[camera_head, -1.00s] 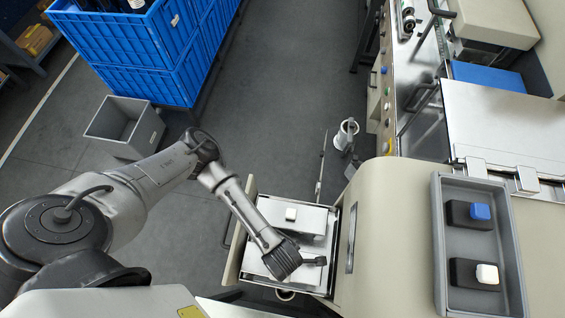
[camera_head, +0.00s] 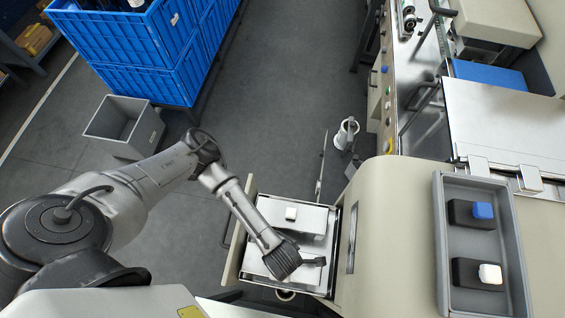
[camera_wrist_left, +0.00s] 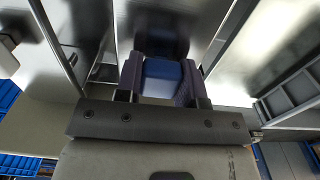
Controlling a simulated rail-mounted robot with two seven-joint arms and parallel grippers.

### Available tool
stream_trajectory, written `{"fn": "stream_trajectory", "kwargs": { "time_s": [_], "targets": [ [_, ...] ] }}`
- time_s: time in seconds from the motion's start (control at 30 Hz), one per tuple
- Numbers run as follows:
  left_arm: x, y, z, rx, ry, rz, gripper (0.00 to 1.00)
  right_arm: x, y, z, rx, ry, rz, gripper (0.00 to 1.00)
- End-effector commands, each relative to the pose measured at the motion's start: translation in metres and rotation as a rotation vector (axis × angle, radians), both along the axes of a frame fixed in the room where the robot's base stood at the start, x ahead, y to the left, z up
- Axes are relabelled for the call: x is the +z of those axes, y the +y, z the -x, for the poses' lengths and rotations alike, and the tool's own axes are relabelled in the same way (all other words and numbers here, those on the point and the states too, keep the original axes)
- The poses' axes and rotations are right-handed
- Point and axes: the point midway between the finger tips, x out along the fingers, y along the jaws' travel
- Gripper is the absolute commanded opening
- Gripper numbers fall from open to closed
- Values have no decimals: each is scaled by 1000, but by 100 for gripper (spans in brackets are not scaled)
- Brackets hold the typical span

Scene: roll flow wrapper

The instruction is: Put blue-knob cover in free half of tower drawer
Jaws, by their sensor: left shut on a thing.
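My left gripper (camera_head: 312,262) is down over the near half of the open tower drawer (camera_head: 238,238). In the left wrist view the gripper (camera_wrist_left: 162,88) is shut on the blue knob (camera_wrist_left: 163,70) of the blue-knob cover. In the head view the gripper hides this knob, and a pale metal surface (camera_head: 257,268) shows beside the gripper in the near half. I cannot tell whether the cover rests on the drawer floor. The far half holds a flat metal cover with a white knob (camera_head: 291,214). My right gripper is not in view.
A grey tray (camera_head: 439,215) on the machine top holds a black block with a blue knob (camera_head: 482,211) and one with a white knob (camera_head: 490,273). Blue crates (camera_head: 145,50) and a grey bin (camera_head: 125,128) stand on the floor at left. The floor beyond the drawer is mostly clear.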

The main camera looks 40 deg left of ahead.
Motion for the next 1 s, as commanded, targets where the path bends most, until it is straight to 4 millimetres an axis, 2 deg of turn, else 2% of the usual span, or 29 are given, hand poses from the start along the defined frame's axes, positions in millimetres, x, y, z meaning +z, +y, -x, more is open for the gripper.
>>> {"fn": "stream_trajectory", "kwargs": {
  "time_s": [0.07, 0.1, 0.4, 0.73, 0.87, 1.0],
  "targets": [
    [-1, -1, 0, 0, -1, 2, 0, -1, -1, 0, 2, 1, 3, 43],
    [-1, -1, 0, 0, -1, 2, 37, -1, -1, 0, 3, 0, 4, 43],
    [-1, 0, 0, 0, -1, 1, 66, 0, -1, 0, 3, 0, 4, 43],
    [4, 0, 0, 0, 0, 0, 66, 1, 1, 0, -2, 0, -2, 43],
    [21, 0, -1, -1, -2, 2, 66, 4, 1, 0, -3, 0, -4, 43],
    [49, 0, -1, -2, -4, 2, 66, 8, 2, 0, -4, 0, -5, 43]
  ]
}}
